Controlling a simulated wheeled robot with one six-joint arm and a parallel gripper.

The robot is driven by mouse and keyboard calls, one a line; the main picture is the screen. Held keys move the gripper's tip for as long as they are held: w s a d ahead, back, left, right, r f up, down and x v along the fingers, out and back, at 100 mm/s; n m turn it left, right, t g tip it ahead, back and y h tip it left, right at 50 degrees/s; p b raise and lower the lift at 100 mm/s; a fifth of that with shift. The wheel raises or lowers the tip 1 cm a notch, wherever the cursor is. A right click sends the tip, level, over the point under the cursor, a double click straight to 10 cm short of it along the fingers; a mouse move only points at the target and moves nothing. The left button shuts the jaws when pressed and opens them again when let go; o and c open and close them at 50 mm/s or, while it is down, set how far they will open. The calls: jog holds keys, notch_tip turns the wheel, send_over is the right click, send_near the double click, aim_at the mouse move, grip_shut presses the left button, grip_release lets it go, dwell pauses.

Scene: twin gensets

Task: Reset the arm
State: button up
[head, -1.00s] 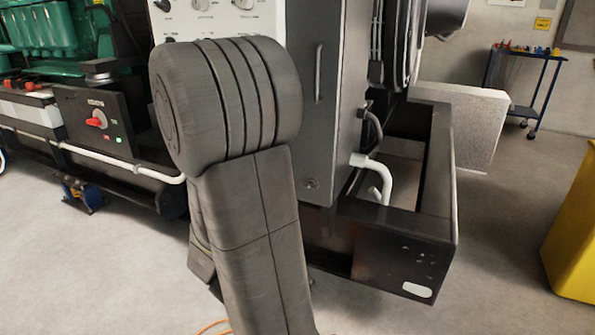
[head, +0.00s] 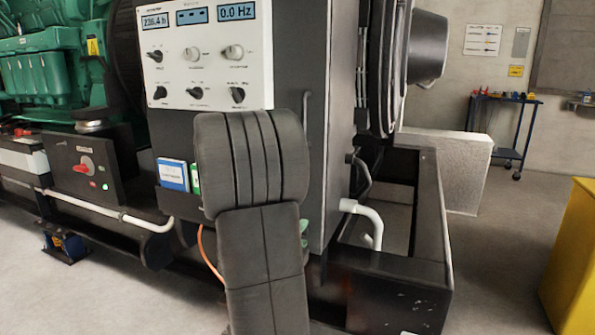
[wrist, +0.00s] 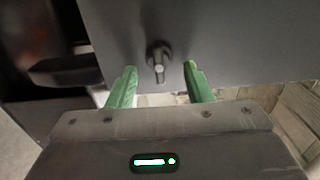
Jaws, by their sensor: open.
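My gripper (wrist: 160,84) shows in the wrist view with its two green fingers apart and nothing between them. Beyond the fingertips, a small dark knob or latch (wrist: 158,58) sits on a grey panel (wrist: 240,40); I cannot tell whether the fingers touch the panel. In the head view my dark grey arm stands in front of the genset's control cabinet (head: 318,150) and hides part of it. Only a bit of green shows beside the arm there.
The white control panel (head: 205,85) has displays and several knobs. A red switch (head: 86,165) is on a black box at left. A yellow cabinet (head: 575,265) stands at right, a blue trolley (head: 510,130) behind. Floor is clear between the genset frame (head: 400,300) and yellow cabinet.

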jog(key=shift+w, duration=0.1)
dwell(0.3)
jog(key=p+v, duration=0.2)
jog(key=v, duration=1.1)
jog(key=w+d+r+n+p, duration=0.1)
jog(key=w+d+n+p, duration=0.3)
jog(key=w+n+p, duration=0.8)
jog(key=n+p, duration=0.4)
jog(key=p, duration=0.6)
jog(key=shift+w+r, duration=0.2)
dwell(0.8)
jog(key=shift+d+f+n+p, duration=0.1)
jog(key=shift+f+n+p, duration=0.05)
jog(key=shift+n+p, duration=0.35)
